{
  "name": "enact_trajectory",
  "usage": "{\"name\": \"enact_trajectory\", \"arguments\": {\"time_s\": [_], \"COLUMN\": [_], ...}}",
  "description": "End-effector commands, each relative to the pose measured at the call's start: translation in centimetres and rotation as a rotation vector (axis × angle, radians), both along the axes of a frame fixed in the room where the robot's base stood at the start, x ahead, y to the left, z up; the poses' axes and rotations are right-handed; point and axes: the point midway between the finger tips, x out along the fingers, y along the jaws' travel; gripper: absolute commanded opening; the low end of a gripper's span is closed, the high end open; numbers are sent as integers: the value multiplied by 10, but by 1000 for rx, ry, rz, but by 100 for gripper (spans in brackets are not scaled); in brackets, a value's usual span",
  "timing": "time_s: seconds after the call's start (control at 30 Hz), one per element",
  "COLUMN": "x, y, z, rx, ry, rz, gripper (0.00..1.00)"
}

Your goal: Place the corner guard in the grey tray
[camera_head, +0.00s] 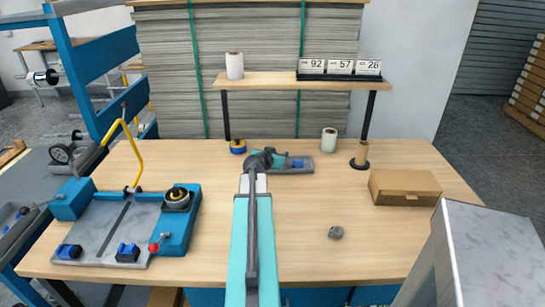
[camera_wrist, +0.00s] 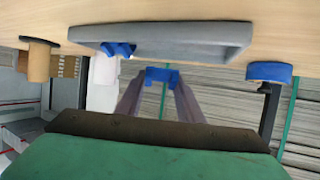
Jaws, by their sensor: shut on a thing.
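My gripper (camera_head: 266,157) reaches over the back middle of the table, at the grey tray (camera_head: 309,168). In the wrist view its two fingers (camera_wrist: 161,82) are shut on a small blue corner guard (camera_wrist: 161,74). The grey tray (camera_wrist: 195,44) shows in that view close beyond the fingertips, and the held guard appears apart from it. Another blue piece (camera_wrist: 117,49) lies in the tray; it also shows in the head view (camera_head: 297,164). In the head view my arm and gripper hide the tray's left part.
A blue tape roll (camera_head: 238,146) stands left of the tray. A white roll (camera_head: 328,140), a brown spool stand (camera_head: 360,156) and a cardboard box (camera_head: 404,187) stand to the right. A shelf (camera_head: 290,82) rises behind. A fixture (camera_head: 110,230) with blue pieces is at left.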

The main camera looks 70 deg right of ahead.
Motion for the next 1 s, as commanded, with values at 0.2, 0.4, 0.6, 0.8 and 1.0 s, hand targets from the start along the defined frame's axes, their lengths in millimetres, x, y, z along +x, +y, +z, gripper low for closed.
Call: {"name": "enact_trajectory", "arguments": {"time_s": [0.2, 0.4, 0.6, 0.8, 1.0], "x": [3, 6, 5, 3, 6], "y": [1, -1, -10, -10, -9], "z": [0, 0, -10, -33, -37], "rx": [0, 0, 1, 0, 0], "ry": [0, 1, 2, 2, 0], "rz": [4, 6, 2, 0, 4], "gripper": [13, 13, 13, 13, 13]}}
